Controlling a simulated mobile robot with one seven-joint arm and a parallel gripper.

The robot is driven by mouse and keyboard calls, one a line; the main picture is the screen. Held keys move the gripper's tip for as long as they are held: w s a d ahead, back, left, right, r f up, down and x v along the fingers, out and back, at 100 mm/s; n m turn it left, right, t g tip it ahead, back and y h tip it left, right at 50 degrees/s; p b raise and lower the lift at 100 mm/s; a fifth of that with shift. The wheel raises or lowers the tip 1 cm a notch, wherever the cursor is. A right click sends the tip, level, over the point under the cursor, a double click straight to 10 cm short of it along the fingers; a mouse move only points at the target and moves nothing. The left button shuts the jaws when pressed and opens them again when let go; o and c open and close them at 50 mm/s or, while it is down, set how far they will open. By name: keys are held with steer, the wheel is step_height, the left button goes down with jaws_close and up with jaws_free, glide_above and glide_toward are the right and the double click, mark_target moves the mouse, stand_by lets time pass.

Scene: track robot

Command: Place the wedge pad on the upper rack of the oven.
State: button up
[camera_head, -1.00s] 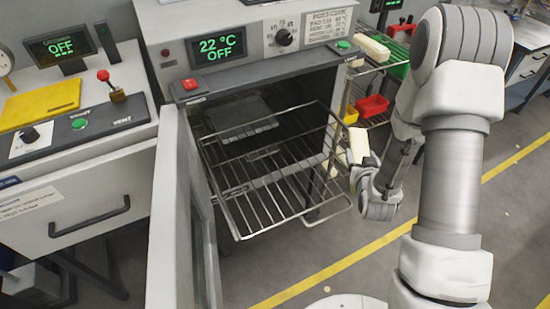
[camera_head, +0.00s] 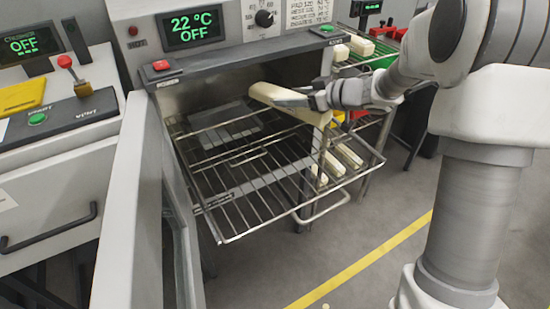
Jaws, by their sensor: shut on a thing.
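My gripper (camera_head: 318,97) is shut on a cream wedge pad (camera_head: 285,100). The pad points left from the jaws, at the right side of the open oven mouth, and appears to be above the wire rack. The oven (camera_head: 225,73) has its door (camera_head: 128,200) swung open at the left. A wire rack (camera_head: 226,236) is pulled out of the oven and its visible bars carry nothing. A dark grey flat plate (camera_head: 222,122) lies deeper inside. I cannot tell for sure which rack level it lies on.
Several cream blocks (camera_head: 359,44) lie on a shelf unit behind the oven's right side. More cream pieces (camera_head: 348,156) show lower down, past the rack's right edge. The floor at front right is clear.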

steer(key=shift+d, duration=0.2)
steer(key=shift+s+f+b, duration=0.1)
steer(key=shift+s+b, duration=0.05)
steer(key=shift+b, duration=0.2)
steer(key=b, duration=0.4)
glide_above(279, 169)
step_height(279, 169, down, 6)
steer(key=shift+f, duration=0.25)
steer(key=shift+f+b, duration=1)
steer(key=shift+f, duration=1)
steer(key=shift+f, duration=0.2)
steer(key=o, duration=1.4)
steer(key=shift+r, duration=0.1)
